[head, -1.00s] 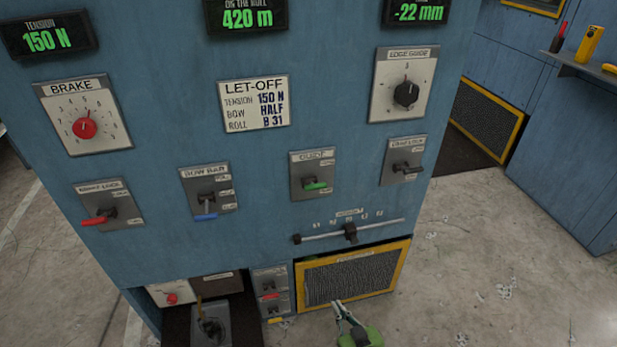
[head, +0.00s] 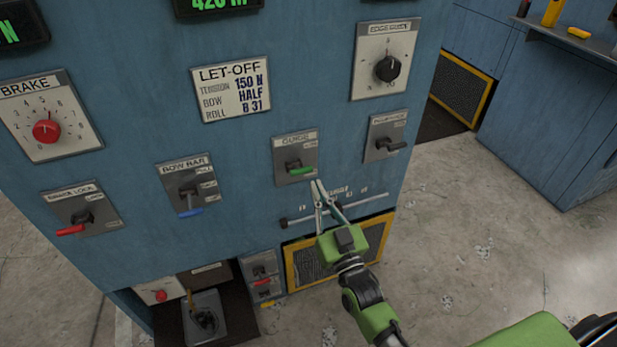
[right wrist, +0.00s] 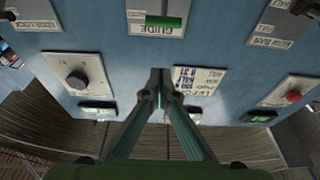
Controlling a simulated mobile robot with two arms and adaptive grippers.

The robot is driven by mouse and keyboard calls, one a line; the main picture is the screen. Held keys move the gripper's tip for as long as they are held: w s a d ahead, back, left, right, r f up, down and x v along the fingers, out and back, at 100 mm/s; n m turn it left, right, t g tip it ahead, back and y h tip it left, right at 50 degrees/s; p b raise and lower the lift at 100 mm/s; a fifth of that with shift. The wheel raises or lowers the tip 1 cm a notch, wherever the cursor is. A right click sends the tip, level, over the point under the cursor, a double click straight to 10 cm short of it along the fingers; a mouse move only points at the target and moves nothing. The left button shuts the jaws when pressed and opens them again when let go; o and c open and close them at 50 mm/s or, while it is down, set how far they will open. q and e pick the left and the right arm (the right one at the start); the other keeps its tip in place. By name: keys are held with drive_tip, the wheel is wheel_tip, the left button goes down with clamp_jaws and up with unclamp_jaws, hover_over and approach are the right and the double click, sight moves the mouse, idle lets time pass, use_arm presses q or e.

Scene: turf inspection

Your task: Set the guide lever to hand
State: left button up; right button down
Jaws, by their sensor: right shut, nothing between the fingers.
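The guide lever has a green handle (head: 300,170) on a grey plate marked GUIDE (head: 296,148), on the blue panel. The handle points right and sticks out low on the plate. My right gripper (head: 317,183) is shut and empty. Its tips appear just below and right of the handle in the head view; I cannot tell their distance from the panel. In the right wrist view the closed tips (right wrist: 160,76) are below the plate. My left gripper is out of view.
A blue bow bar lever (head: 190,203) is to the left and a black lever (head: 390,146) to the right. A slider rail (head: 360,203) runs just below, partly behind my right gripper. A yellow-framed grille (head: 378,238) is under it.

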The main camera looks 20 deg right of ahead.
wheel_tip(320, 180, up, 2)
drive_tip(key=b, duration=0.3)
hover_over(304, 172)
drive_tip(key=s, duration=0.1)
drive_tip(key=shift+s+a+f+b, duration=0.1)
drive_tip(key=shift+s+f+b, duration=0.05)
drive_tip(key=shift+f+b, duration=0.7)
drive_tip(key=shift+s+a+f+b, duration=0.1)
drive_tip(key=shift+f+b, duration=0.65)
drive_tip(key=shift+f, duration=0.15)
